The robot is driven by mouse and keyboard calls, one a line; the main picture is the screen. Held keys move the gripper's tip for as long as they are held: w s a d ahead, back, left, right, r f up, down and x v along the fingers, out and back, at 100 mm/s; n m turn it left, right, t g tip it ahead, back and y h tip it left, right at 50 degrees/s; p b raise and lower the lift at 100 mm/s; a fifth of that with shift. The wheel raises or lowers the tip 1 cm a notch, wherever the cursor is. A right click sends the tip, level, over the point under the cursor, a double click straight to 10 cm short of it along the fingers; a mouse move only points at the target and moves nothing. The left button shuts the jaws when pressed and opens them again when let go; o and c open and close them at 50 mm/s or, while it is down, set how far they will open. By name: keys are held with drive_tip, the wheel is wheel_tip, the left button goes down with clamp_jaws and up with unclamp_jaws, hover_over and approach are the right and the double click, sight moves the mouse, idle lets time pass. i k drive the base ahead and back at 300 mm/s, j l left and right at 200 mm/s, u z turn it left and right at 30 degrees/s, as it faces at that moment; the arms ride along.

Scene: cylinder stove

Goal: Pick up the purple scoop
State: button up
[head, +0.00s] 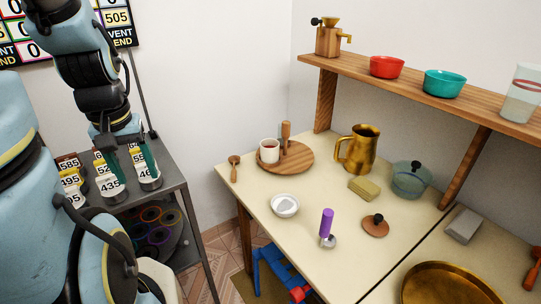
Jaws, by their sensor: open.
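The purple scoop (327,222) is on the cream table near its front edge. Its purple handle points up and its metal end rests on the tabletop. My gripper (132,172) is far to the left of the scoop, above a grey cart. Its two teal fingers are apart and point down among labelled cylinders (109,187). I cannot tell whether the fingers touch any of them.
Near the scoop are a white bowl (285,205) and a brown lid (375,226). Behind stand a brass pitcher (361,150), a yellow sponge (364,188) and a glass pot (410,180). A wooden shelf (430,93) overhangs the back. A blue stool (278,272) is below the front edge.

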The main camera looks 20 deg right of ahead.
sight(328, 241)
drive_tip(key=k+j, duration=0.15)
drive_tip(key=k, duration=0.45)
drive_tip(key=k+j, duration=0.2)
drive_tip(key=k, duration=0.4)
